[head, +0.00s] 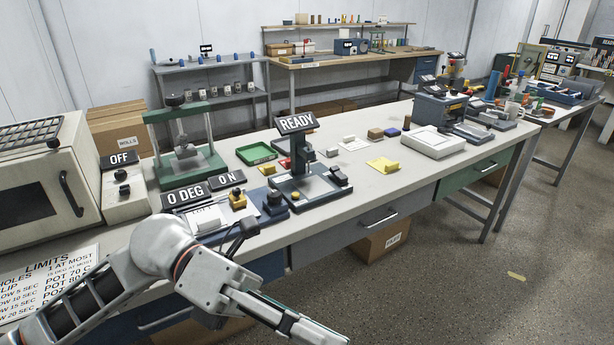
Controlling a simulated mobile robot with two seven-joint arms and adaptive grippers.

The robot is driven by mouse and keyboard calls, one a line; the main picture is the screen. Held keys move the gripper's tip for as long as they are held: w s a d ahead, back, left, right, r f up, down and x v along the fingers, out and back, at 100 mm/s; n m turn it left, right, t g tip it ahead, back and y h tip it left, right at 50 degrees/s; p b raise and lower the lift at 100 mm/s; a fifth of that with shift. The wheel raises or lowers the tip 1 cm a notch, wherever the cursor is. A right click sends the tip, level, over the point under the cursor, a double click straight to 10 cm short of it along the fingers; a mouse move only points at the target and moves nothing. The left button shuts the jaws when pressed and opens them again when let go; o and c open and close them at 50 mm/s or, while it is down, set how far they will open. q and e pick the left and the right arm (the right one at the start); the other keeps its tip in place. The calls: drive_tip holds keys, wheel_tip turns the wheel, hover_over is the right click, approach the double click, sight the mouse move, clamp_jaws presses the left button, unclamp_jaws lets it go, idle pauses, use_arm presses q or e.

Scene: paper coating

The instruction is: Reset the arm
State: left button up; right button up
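My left arm (165,245) comes in from the lower left and passes in front of the near edge of the bench. Its outer end, with my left gripper (318,333), points down to the right over the floor in front of the drawers and reaches the bottom edge of the view. The fingers are not clear enough to tell whether they are open or shut, and I see nothing held. My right arm and gripper are not in view. A dark device with a READY sign (297,123) stands upright on the bench beyond my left arm.
The bench (365,165) carries a 0 DEG sign (187,195), an ON sign (227,179), a green-framed press (185,145), a green tray (257,153) and yellow sheets (383,165). An oven (45,180) and an OFF box (124,190) stand left. Floor (450,270) at right is clear.

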use_arm(q)
drive_tip(key=w+r+n+t+h, duration=0.2)
drive_tip(key=w+n+t+h, duration=0.8)
drive_tip(key=n, duration=0.4)
drive_tip(key=w+a+f+n+t+y, duration=0.55)
drive_tip(key=f+n+t, duration=0.2)
drive_tip(key=n, duration=0.25)
drive_tip(key=w+a+f+n+t+y, duration=0.4)
drive_tip(key=f+n+t+y, duration=0.3)
drive_tip(key=n+t, duration=0.15)
drive_tip(key=s+a+f+n+g+y, duration=0.1)
drive_tip(key=s+a+f+n+y, duration=0.15)
drive_tip(key=f, duration=0.55)
drive_tip(key=s+a+f+n+g+y, duration=0.15)
drive_tip(key=a+f+n+y, duration=0.25)
drive_tip(key=f, duration=0.4)
drive_tip(key=s+a+f+n+g+y, duration=0.1)
drive_tip(key=s+a+f+n+g, duration=0.1)
drive_tip(key=s+f, duration=0.4)
drive_tip(key=s+a+f+n+g+y+p, duration=0.1)
drive_tip(key=s+a+f+n+g+y, duration=0.1)
drive_tip(key=s+f, duration=0.4)
wheel_tip(320, 180, down, 4)
drive_tip(key=shift+a+r+n+g, duration=0.2)
drive_tip(key=shift+a+n+g, duration=0.1)
drive_tip(key=shift+a+g, duration=0.4)
drive_tip(key=shift+a+t, duration=0.1)
drive_tip(key=shift+t, duration=0.15)
